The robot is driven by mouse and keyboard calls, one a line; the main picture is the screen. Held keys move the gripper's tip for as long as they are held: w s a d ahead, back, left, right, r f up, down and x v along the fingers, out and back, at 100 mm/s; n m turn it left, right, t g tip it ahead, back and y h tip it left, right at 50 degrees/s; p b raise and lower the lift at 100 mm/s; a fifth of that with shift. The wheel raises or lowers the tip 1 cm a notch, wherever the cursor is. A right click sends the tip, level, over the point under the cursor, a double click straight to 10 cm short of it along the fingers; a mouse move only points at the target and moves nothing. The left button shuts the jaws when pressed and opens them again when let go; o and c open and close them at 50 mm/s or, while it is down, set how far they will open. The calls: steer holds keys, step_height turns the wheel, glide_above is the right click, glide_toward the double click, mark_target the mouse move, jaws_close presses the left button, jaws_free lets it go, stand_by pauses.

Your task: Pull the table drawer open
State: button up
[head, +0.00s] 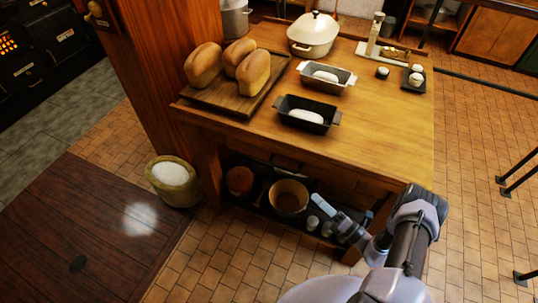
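The wooden table (375,135) stands in the middle of the head view. A drawer front with a dark bar handle (287,163) shows below its front edge, in shadow. The drawer looks flush with the table front, though shadow makes this hard to judge. My gripper (320,202) is low in front of the table, below and to the right of the handle, and apart from it. It points up and left. Its fingers are small and seen end-on, so their opening is unclear. I see nothing held in it.
A brown bowl (289,190) and small jars stand on the table's lower shelf behind my gripper. A sack of flour (174,181) sits on the floor beside the left table leg. Loaves, loaf tins and a pot are on top. The tiled floor in front is clear.

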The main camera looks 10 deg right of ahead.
mark_target(285, 168)
steer(key=b+x, duration=0.2)
steer(key=x, duration=1.4)
steer(key=shift+w+a+r+b, duration=0.1)
steer(key=shift+a+r+b, duration=0.05)
steer(key=shift+b, duration=0.2)
jaws_close()
stand_by(0.4)
